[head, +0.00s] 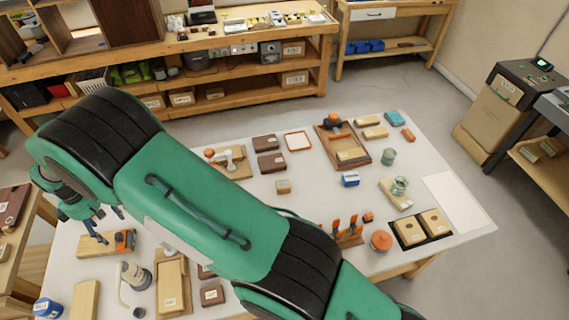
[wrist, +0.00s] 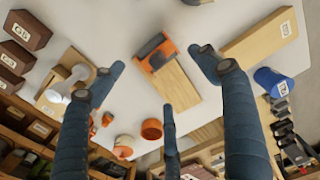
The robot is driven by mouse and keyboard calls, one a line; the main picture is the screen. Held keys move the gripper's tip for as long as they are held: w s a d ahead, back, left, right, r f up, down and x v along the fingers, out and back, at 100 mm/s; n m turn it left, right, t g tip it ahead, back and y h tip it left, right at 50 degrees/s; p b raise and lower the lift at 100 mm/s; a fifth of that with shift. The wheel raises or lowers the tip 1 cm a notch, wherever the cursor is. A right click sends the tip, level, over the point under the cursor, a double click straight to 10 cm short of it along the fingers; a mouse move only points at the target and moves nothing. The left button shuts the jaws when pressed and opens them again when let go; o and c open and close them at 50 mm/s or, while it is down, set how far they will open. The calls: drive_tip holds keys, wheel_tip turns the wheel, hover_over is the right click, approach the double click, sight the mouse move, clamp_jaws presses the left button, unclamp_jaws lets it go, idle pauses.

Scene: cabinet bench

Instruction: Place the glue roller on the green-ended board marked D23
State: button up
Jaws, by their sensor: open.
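An orange-and-dark tool (head: 125,241), which looks like the glue roller, sits on one end of a light wooden board (head: 93,246). In the wrist view the tool (wrist: 158,51) and the board's bare end (wrist: 176,86) show between my spread fingers. My gripper (head: 107,218) is open and empty above them at the table's left side; I cannot tell the exact gap. A second light plank with a white tag (wrist: 258,38) lies beside them, and also shows in the head view (head: 84,300). I can make out no green end and no readable D23 mark.
A blue can (head: 47,308) stands by the second plank. A beige-grey object (head: 133,276) and a tagged wooden tray (head: 171,286) stand nearby. My arm covers the table's middle left. A bare pale sheet (head: 452,202) lies at the right.

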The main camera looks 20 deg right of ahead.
drive_tip(key=shift+w+d+r, duration=0.2)
drive_tip(key=shift+d+r, duration=0.05)
drive_tip(key=shift+r, duration=0.15)
drive_tip(key=w+d+r+m+t+y, duration=0.1)
drive_tip(key=d+r+m, duration=0.3)
drive_tip(key=d+r, duration=1.3)
drive_tip(key=w+d+r+m+t, duration=0.15)
drive_tip(key=d+r+m, duration=0.25)
drive_tip(key=d+r, duration=1.2)
drive_tip(key=s+d+r+m+t, duration=0.1)
drive_tip(key=s+d+r+m, duration=0.1)
drive_tip(key=s+d, duration=0.55)
drive_tip(key=s+d+r+m+t, duration=0.1)
drive_tip(key=s+d+r+m, duration=0.3)
drive_tip(key=d, duration=0.7)
drive_tip(key=s+d+m+t, duration=0.1)
drive_tip(key=s+d, duration=0.6)
drive_tip(key=d, duration=0.2)
drive_tip(key=s+d+f+m+h, duration=0.1)
drive_tip(key=s+d+f+m, duration=0.1)
drive_tip(key=s+d, duration=0.3)
drive_tip(key=s+m, duration=0.1)
drive_tip(key=s, duration=0.3)
drive_tip(key=shift+s+d+m, duration=0.25)
drive_tip(key=shift+d+m, duration=0.05)
drive_tip(key=shift+d, duration=0.1)
